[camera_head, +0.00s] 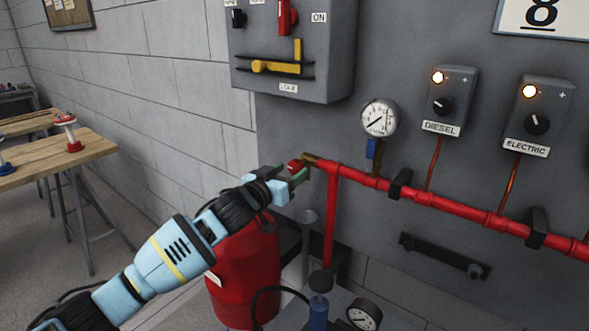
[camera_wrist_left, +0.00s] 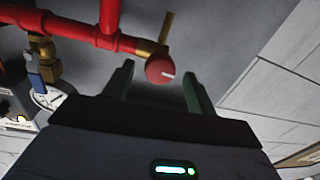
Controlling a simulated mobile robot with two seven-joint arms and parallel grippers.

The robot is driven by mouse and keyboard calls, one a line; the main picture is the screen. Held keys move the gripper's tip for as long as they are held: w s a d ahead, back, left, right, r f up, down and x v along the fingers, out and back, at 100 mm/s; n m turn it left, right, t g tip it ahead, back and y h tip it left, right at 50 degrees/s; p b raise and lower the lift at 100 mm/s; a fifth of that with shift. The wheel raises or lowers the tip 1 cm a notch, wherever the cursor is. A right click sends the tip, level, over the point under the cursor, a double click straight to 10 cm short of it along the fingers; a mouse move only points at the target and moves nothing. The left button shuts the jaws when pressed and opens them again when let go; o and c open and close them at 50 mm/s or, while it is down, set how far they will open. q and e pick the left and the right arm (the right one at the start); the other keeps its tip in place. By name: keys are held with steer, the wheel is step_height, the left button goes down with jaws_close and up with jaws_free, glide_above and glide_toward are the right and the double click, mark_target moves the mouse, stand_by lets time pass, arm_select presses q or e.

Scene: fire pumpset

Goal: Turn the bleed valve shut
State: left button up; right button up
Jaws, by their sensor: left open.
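The bleed valve has a round red knob (camera_head: 295,165) with a pale mark, on a brass fitting at the left end of the red pipe (camera_head: 333,220). In the left wrist view the red knob (camera_wrist_left: 160,69) lies ahead of and between the two green fingertips. My left gripper (camera_head: 289,180) is open around the line to the knob, close to it; I cannot tell whether a finger touches it. The fingers also show in the left wrist view (camera_wrist_left: 158,85), apart, with nothing held. My right gripper is not in view.
A pressure gauge (camera_head: 380,117) with a blue-handled valve (camera_head: 374,152) stands above the pipe. Diesel (camera_head: 450,100) and electric (camera_head: 538,115) boxes have lit lamps. A red tank (camera_head: 243,268) stands below my left arm. A wooden bench (camera_head: 100,155) is at the left.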

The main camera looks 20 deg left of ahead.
arm_select(q)
steer(key=shift+x, duration=1.45)
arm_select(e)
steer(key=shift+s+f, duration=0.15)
arm_select(q)
steer(key=c, duration=1)
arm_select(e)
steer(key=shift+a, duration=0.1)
